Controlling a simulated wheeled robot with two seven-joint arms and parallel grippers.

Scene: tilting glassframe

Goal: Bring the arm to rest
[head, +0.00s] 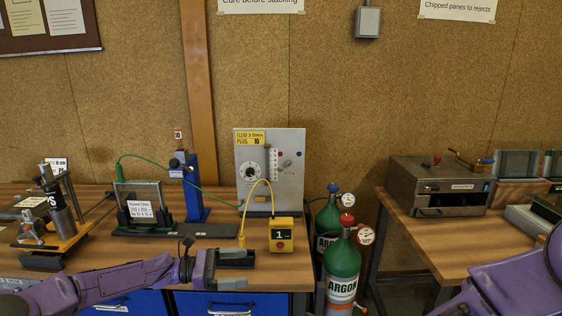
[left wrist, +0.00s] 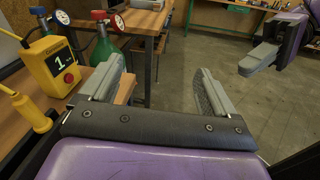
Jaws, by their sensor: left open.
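My left gripper (head: 248,269) reaches in from the left in the head view, at the front edge of the left bench (head: 215,260). Its jaws are apart with nothing between them. In the left wrist view its two grey fingers (left wrist: 160,78) are spread, with bench edge and floor beyond. My right arm (head: 510,285) shows as purple links at the lower right of the head view. My right gripper (left wrist: 262,55) shows at the upper right of the left wrist view, over the floor; its jaw opening is unclear.
A yellow box marked 1 (head: 281,235) stands just behind my left gripper, by a yellow-hosed tool (head: 241,236). Green argon cylinders (head: 343,262) stand between the benches. A blue-post stand (head: 193,190), flow panel (head: 285,170) and metal oven (head: 440,187) are farther back. Open floor (left wrist: 200,55) lies ahead of the fingers.

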